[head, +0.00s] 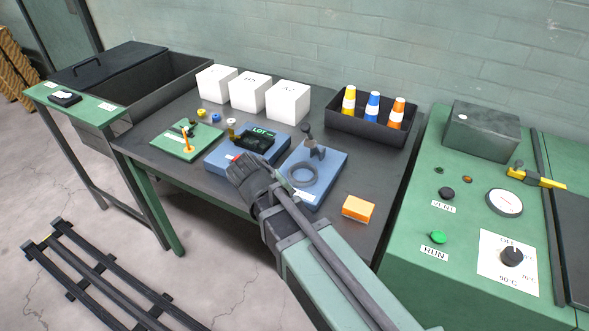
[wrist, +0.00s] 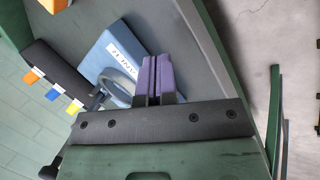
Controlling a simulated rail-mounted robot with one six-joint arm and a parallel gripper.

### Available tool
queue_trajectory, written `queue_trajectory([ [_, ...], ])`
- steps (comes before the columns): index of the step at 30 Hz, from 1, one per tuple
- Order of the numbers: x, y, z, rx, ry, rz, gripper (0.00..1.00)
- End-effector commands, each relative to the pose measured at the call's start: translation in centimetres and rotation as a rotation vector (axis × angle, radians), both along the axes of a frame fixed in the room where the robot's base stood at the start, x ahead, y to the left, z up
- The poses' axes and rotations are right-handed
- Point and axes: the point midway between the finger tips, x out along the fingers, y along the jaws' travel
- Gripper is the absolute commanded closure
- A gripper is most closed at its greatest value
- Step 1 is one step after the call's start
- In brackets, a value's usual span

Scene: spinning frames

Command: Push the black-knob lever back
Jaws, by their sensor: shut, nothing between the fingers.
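The lever with the black knob (head: 307,129) stands on a blue base plate (head: 329,163), behind a grey ring (head: 302,174). Its knob is up in the head view. The ring also shows in the wrist view (wrist: 118,84), left of my gripper (wrist: 157,78). My gripper's purple fingers are together and empty, over the front part of the labelled blue plate (wrist: 118,48). In the head view my dark wrist (head: 252,180) is in front of the plate's left side, and the fingers are hidden.
Left of the lever plate are a LOT counter (head: 259,139) and a green board (head: 187,141) with an orange-handled lever. White boxes (head: 250,92) and a black bin (head: 345,124) of coloured spools stand behind. An orange block (head: 358,208) lies right. A green machine (head: 458,247) bounds the right.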

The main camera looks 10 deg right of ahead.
Motion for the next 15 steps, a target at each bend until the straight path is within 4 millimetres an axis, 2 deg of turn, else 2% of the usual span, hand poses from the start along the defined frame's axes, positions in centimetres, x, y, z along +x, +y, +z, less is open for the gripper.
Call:
queue_trajectory([
  [1, 1.4, 1.2, -3.7, -0.107, -0.039, 0.037, 1.0],
  [3, 2.8, 2.3, -4.2, -0.29, -0.117, 0.077, 1.0],
  [5, 4.0, 3.5, -3.7, -0.445, -0.197, 0.099, 1.0],
  [8, 5.3, 5.6, -1.6, -0.694, -0.345, 0.112, 1.0],
  [10, 5.9, 6.8, 0.9, -0.858, -0.452, 0.101, 1.0],
  [12, 6.0, 7.5, 4.2, -0.997, -0.545, 0.072, 1.0],
  [15, 5.8, 7.8, 7.4, -1.136, -0.637, 0.032, 1.0],
])
